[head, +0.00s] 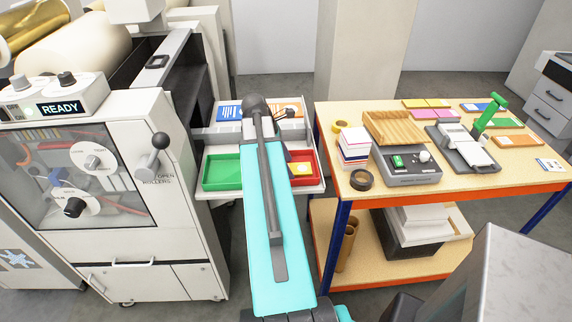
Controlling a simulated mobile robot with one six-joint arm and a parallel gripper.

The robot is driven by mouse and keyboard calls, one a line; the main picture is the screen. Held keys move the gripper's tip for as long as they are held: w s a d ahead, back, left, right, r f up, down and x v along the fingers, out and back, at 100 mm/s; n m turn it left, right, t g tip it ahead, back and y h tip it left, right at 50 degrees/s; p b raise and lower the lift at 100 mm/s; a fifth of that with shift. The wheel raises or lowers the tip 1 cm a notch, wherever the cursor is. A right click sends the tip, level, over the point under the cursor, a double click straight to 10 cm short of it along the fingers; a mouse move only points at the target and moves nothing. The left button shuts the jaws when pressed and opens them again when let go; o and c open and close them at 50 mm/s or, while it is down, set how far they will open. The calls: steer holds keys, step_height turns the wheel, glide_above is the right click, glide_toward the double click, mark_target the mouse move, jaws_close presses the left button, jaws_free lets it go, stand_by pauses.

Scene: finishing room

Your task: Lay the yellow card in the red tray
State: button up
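A yellow card (301,168) shows just right of my arm, over the red tray (312,181). Its left part is hidden behind the arm. I cannot tell whether it lies on the tray floor or is held above it. The red tray sits at the right of a pale pull-out shelf, partly covered by my arm. My arm reaches up the middle of the view and hides where my gripper is, so I cannot see its fingers.
A green tray (222,171) sits left of the arm. Blue and orange cards lie behind on the shelf. The white machine (150,250) stands left. The wooden table (350,190) at right holds a slatted rack (394,128), tape rolls, devices and several cards.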

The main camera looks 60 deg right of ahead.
steer(key=shift+r, duration=0.2)
steer(key=b+v, duration=0.2)
steer(key=v, duration=1)
steer(key=shift+b, duration=0.3)
stand_by(1.1)
